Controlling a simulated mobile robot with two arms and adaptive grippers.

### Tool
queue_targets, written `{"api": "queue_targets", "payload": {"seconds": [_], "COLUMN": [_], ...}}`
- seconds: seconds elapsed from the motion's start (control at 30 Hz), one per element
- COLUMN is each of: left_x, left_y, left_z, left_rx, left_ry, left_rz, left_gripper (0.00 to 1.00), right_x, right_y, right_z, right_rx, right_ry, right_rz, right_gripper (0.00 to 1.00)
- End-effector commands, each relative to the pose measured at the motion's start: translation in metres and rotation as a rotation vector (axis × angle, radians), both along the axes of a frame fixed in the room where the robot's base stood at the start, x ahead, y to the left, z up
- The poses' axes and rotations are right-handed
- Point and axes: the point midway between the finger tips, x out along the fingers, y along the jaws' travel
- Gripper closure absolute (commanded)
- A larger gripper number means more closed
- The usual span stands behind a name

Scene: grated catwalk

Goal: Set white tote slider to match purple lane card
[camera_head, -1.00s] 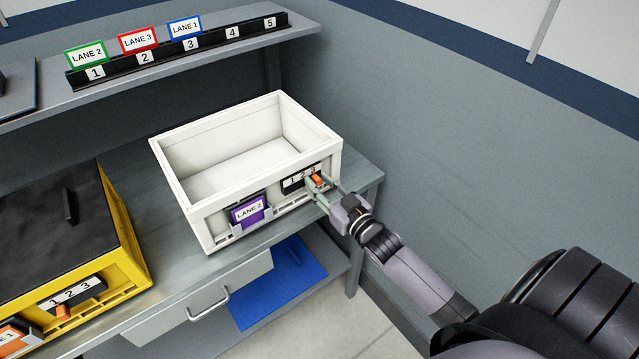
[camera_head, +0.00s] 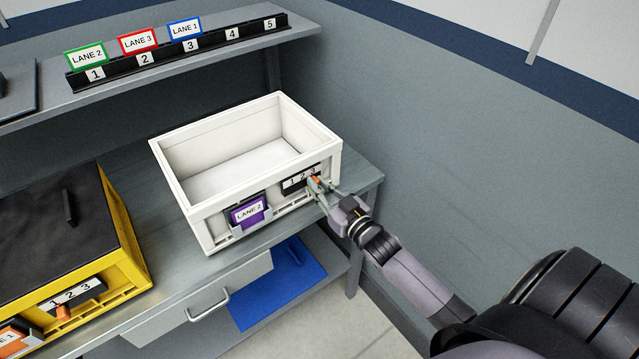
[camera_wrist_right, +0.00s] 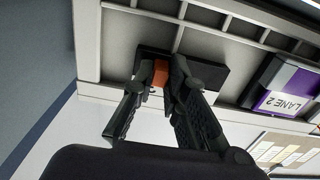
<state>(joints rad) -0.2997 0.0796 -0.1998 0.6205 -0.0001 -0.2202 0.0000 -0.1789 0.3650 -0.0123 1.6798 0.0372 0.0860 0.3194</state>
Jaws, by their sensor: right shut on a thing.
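The white tote (camera_head: 180,188) stands on the bench, open and empty. The purple card (camera_head: 249,211) in its front holder reads LANE 2; it also shows in the right wrist view (camera_wrist_right: 285,92). Right of it is a black slider plate (camera_head: 291,187) marked 1 2 3 with an orange slider (camera_head: 315,180). My right gripper (camera_head: 318,187) is shut on the orange slider, which shows between its fingers in the right wrist view (camera_wrist_right: 160,72). The slider is at the 3 end; the fingers partly hide it. My left gripper is not in view.
A yellow tote (camera_head: 128,262) with a black cover stands at left with its own slider plate. A shelf above holds a card rack (camera_head: 170,58) with green, red and blue lane cards. A drawer handle (camera_head: 208,304) sticks out below the bench.

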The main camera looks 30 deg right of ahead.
Motion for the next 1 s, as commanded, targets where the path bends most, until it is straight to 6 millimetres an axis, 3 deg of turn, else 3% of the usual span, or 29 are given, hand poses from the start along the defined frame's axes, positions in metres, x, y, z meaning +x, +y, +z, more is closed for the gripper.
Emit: {"api": "queue_targets", "payload": {"seconds": [1.0], "left_x": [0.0], "left_y": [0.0], "left_z": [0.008], "left_rx": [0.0], "left_ry": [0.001], "left_rz": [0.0], "left_gripper": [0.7], "right_x": [-0.002], "right_y": [0.021], "right_z": [-0.001], "right_rx": [0.001], "right_ry": [0.002], "right_rz": [0.001], "right_gripper": [0.96]}}
